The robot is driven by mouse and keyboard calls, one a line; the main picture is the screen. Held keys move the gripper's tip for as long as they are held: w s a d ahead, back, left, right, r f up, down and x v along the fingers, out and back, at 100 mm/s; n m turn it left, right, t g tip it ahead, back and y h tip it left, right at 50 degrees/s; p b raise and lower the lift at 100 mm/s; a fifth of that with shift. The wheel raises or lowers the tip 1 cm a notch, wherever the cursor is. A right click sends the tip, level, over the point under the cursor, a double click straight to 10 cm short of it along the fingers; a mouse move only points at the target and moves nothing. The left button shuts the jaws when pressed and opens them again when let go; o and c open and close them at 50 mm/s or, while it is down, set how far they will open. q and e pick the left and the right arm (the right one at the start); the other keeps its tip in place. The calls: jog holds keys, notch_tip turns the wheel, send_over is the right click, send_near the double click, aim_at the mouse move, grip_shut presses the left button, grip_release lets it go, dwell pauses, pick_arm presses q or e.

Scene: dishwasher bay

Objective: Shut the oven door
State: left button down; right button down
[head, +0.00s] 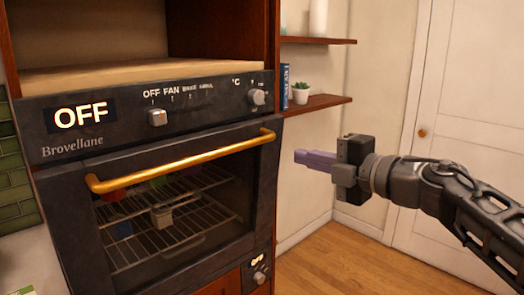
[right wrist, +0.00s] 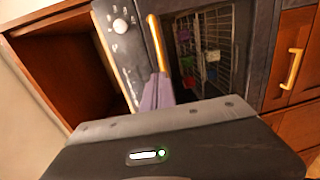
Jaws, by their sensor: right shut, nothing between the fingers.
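The dark oven door (head: 100,225) has a glass window and a gold bar handle (head: 185,160). It stands upright under the control panel and looks shut or nearly so; I cannot tell if a small gap is left. My right gripper (head: 300,157) has purple fingers, shut and empty, pointing left. In the head view it is to the right of the oven, apart from the door. In the right wrist view the fingertips (right wrist: 158,78) overlap the lower end of the gold handle (right wrist: 154,42) in the picture; contact cannot be told. My left gripper is out of view.
Racks and small coloured items show through the oven glass. The control panel (head: 200,110) reads OFF. Wooden shelves (head: 318,104) hold a plant and a book at the back. A white room door (head: 458,130) is at right. The wooden floor (head: 340,265) is clear.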

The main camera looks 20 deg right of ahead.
send_near(234, 132)
jog(key=f, duration=0.1)
jog(key=w+f+b, duration=0.1)
jog(key=shift+w+a+f, duration=0.2)
jog(key=shift+f, duration=0.05)
jog(key=shift+w, duration=0.1)
dwell(0.3)
jog(key=w+p, duration=0.1)
jog(key=w+a+r, duration=0.1)
jog(key=w, duration=0.1)
jog(key=w+a+p, duration=0.1)
jog(key=shift+w+r+p, duration=0.25)
jog(key=shift+r+p, duration=0.05)
jog(key=shift+r, duration=0.1)
jog(key=shift+s+d, duration=0.1)
jog(key=shift+r, duration=0.1)
